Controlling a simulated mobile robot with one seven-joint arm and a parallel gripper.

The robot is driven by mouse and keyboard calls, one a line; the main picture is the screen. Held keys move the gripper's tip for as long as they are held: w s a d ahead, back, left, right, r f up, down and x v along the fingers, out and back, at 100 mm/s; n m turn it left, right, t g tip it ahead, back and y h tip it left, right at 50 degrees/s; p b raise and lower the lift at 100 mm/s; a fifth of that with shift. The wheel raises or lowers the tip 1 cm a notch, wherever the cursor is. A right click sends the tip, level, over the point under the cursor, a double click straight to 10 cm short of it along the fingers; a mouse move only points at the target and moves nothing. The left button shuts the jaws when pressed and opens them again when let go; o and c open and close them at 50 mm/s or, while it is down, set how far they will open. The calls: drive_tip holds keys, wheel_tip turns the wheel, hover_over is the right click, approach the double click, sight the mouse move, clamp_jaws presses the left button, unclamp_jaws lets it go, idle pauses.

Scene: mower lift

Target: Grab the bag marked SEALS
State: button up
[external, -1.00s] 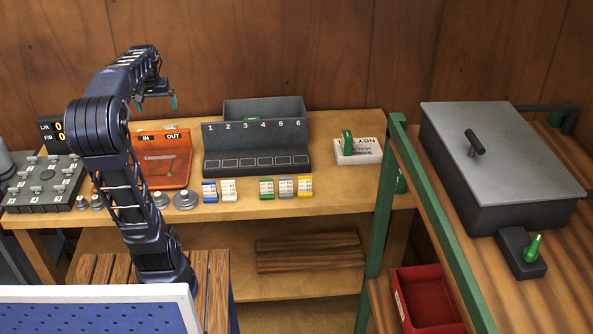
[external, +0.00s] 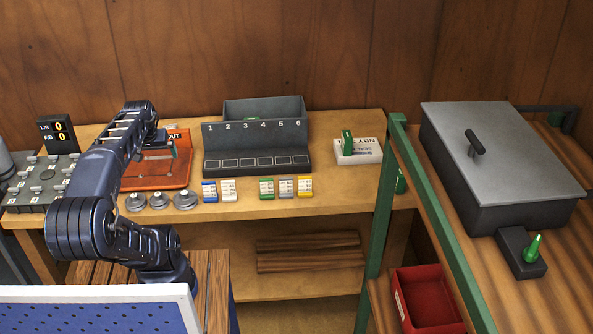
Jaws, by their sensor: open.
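Several small bags stand in a row along the front of the bench: a blue one (external: 209,192), a white one (external: 228,190), a green one (external: 266,188), a grey one (external: 286,187) and a yellow one (external: 305,187). Their print is too small to read, so I cannot tell which is marked SEALS. My gripper (external: 161,154) is open over the orange IN/OUT tray (external: 172,180), left of and behind the bags. It is apart from them. My arm partly hides the gripper and the tray.
Grey round weights (external: 160,200) sit just left of the blue bag. A dark rack numbered 1 to 6 (external: 256,140) stands behind the bags. A white block with a green piece (external: 368,154) is at the right. A green rail (external: 440,230) borders the right side.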

idle(0.4)
drive_tip(key=w+a+r+m+g, duration=0.1)
drive_tip(key=w+r+m, duration=0.25)
drive_tip(key=w, duration=1.05)
drive_tip(key=w+a+r+m+g, duration=0.1)
drive_tip(key=w+r+m, duration=0.25)
drive_tip(key=w, duration=1.05)
drive_tip(key=m+g, duration=0.3)
drive_tip(key=m, duration=0.6)
hover_over(170, 127)
drive_tip(key=f, duration=3.3)
drive_tip(key=shift+s+a+f, duration=0.1)
drive_tip(key=shift+a+f, duration=0.15)
drive_tip(key=shift+f, duration=0.05)
drive_tip(key=shift+d+f, duration=0.15)
drive_tip(key=shift+f, duration=1.2)
drive_tip(key=shift+d+f, duration=0.1)
drive_tip(key=shift+f, duration=1.2)
